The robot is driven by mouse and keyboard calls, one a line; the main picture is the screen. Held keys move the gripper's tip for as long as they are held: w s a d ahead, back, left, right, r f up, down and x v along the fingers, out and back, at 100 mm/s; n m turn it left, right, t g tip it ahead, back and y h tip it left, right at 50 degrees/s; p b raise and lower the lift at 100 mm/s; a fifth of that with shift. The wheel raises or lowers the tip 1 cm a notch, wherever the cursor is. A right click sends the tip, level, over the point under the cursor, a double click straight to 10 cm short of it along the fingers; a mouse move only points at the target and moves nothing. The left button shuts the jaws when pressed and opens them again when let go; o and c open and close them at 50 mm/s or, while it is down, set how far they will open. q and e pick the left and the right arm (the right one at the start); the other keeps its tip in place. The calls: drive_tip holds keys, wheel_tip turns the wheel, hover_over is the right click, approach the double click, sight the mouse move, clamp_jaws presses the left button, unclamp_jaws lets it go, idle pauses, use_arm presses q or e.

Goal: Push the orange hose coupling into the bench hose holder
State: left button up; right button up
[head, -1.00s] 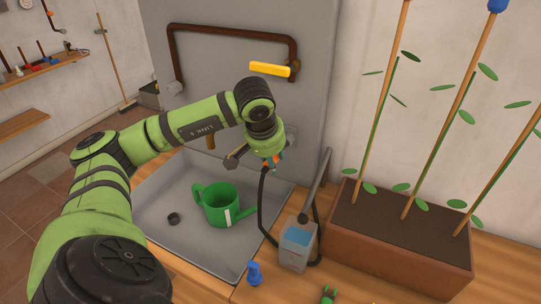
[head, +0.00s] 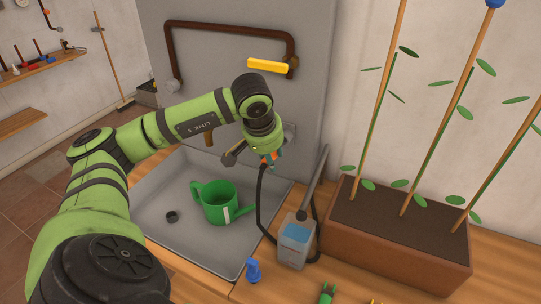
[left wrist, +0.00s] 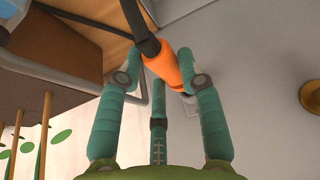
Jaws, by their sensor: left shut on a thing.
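The orange hose coupling (left wrist: 160,68) is between the teal fingers of my left gripper (left wrist: 162,78) in the left wrist view, with a dark hose (left wrist: 145,35) running from its end. The left gripper is shut on the coupling. In the head view, the gripper (head: 269,158) points down above the right side of the sink, near the wall panel, and mostly hides the coupling. The black hose (head: 261,205) hangs from it and loops down to the bench beside a grey box. I cannot tell which part is the bench hose holder. My right gripper is not in view.
The grey box (head: 296,243) with a slanted grey tube (head: 314,180) stands right of the sink (head: 185,245). A green watering can (head: 219,204) sits in the sink. A blue bottle (head: 253,271) stands at the front, and a planter (head: 400,245) with tall stakes at right.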

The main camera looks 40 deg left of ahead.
use_arm(q)
drive_tip(key=shift+w, duration=0.1)
idle(0.5)
drive_tip(key=shift+w, duration=0.1)
drive_tip(key=shift+w+a+p, duration=0.3)
drive_tip(key=shift+w+p, duration=0.1)
drive_tip(key=shift+w, duration=0.45)
drive_tip(key=shift+w+a+p, duration=0.3)
drive_tip(key=shift+w+p, duration=0.05)
drive_tip(key=shift+w, duration=0.5)
drive_tip(key=o, duration=1.2)
drive_tip(key=shift+o, duration=0.2)
drive_tip(key=v, duration=1.2)
drive_tip(key=shift+r, duration=0.1)
